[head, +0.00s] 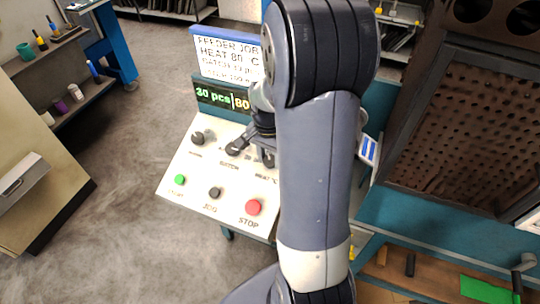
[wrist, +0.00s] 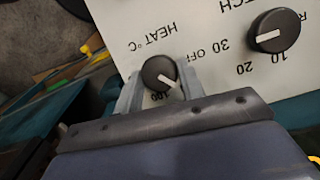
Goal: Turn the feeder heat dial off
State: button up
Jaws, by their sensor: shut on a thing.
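The feeder heat dial (wrist: 158,70) is a round black knob with a white pointer line, below the HEAT °C lettering in the wrist view. Its pointer slants to the lower right of the picture. The word OFF is printed up and to the right of the dial, and 100 shows just below it. My gripper (wrist: 159,84) has one finger on each side of the dial and is shut on it. Other scale marks are hidden by the fingers. In the head view my arm covers much of the panel's right side around the dial.
The batch dial (wrist: 278,31) is close by on the same white panel (head: 178,165). A display (head: 221,98) reads 30 pcs and 80, under a job card (head: 223,57).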

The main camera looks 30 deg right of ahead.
jog(key=n+h, duration=0.1)
jog(key=n, duration=0.4)
jog(key=shift+w+a+g, duration=0.1)
jog(key=shift+a+g, duration=0.05)
jog(key=shift+g, duration=0.25)
jog(key=n+h, duration=0.2)
jog(key=n, duration=0.3)
jog(key=shift+a+b, duration=0.1)
jog(key=shift+b, duration=0.3)
jog(key=shift+n, duration=0.3)
jog(key=o, duration=1)
jog(key=v, duration=1)
jog(key=shift+w+a+r+b, duration=0.15)
jog(key=shift+a+r+b, duration=0.05)
jog(key=shift+r+b, duration=0.1)
